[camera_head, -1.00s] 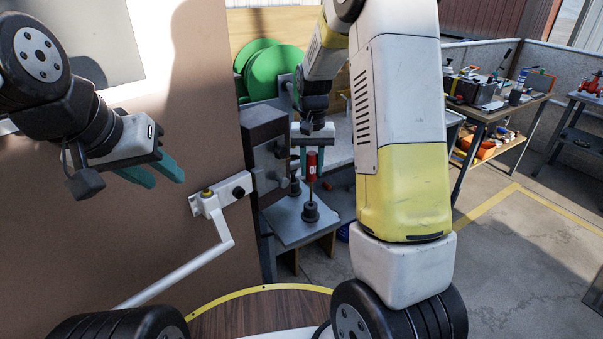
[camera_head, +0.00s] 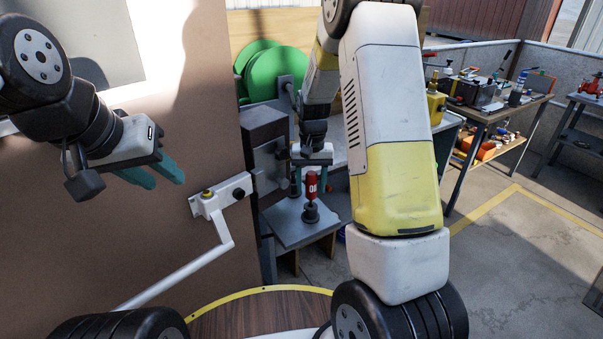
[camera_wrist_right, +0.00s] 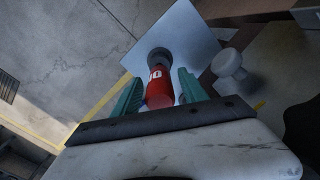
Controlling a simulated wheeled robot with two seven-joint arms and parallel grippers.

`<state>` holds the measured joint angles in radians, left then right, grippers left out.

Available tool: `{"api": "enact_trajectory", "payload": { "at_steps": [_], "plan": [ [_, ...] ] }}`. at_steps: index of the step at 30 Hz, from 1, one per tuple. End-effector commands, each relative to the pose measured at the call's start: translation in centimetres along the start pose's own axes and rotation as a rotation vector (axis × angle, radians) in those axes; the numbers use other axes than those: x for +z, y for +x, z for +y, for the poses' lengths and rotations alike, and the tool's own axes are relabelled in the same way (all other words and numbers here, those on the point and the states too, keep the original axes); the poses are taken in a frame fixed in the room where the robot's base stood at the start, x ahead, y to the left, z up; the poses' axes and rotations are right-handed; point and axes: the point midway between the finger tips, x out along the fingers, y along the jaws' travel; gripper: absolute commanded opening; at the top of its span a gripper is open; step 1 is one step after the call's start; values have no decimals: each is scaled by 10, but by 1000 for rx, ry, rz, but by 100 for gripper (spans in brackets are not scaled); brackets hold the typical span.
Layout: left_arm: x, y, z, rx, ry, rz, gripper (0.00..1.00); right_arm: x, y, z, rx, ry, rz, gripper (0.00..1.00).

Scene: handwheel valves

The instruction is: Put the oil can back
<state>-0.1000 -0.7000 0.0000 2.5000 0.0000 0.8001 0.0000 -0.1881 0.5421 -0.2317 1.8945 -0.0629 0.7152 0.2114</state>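The red oil can (camera_head: 311,187) stands upright above a round black base (camera_head: 311,212) on a small grey shelf (camera_head: 285,228) in the head view. My right gripper (camera_head: 310,180) is down around the can, with one teal finger on each side. In the right wrist view the can (camera_wrist_right: 159,88) lies between the fingertips (camera_wrist_right: 160,88), and narrow gaps show beside it, so the fingers look open. My left gripper (camera_head: 158,176) is open and empty in front of the brown panel, far from the can.
A grey block fixture (camera_head: 265,150) stands left of the shelf. A white lever arm (camera_head: 225,225) projects from the brown panel (camera_head: 130,230). Green discs (camera_head: 268,72) are behind. A workbench with tools (camera_head: 490,105) stands at the right, with open floor before it.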

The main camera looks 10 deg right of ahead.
Motion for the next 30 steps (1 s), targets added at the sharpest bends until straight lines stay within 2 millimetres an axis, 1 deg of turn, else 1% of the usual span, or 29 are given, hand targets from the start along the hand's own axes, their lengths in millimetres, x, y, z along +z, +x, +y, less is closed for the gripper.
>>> {"api": "enact_trajectory", "payload": {
  "at_steps": [4,6,7,11,15,18,21,27,29,30],
  "plan": [
    [0,0,0,0,0,0,36,0,1,0,0,0,-1,51],
    [0,0,0,0,0,0,36,1,4,0,1,0,-2,51],
    [0,0,0,0,0,0,36,0,2,0,0,0,0,51],
    [0,0,0,0,0,0,36,-1,-20,0,-2,0,5,51],
    [0,0,0,0,0,0,36,-5,-44,-7,-2,0,4,51],
    [0,0,0,0,0,0,36,-6,-59,-8,-1,0,2,51],
    [0,0,0,0,0,0,36,-5,-69,-8,-1,0,1,51],
    [0,0,0,0,0,0,36,-3,-78,-8,-5,-1,4,51],
    [0,0,0,0,0,0,36,0,-85,-7,-15,-3,14,51],
    [0,0,0,0,0,0,36,4,-93,-6,-25,-5,24,51]
  ]
}}
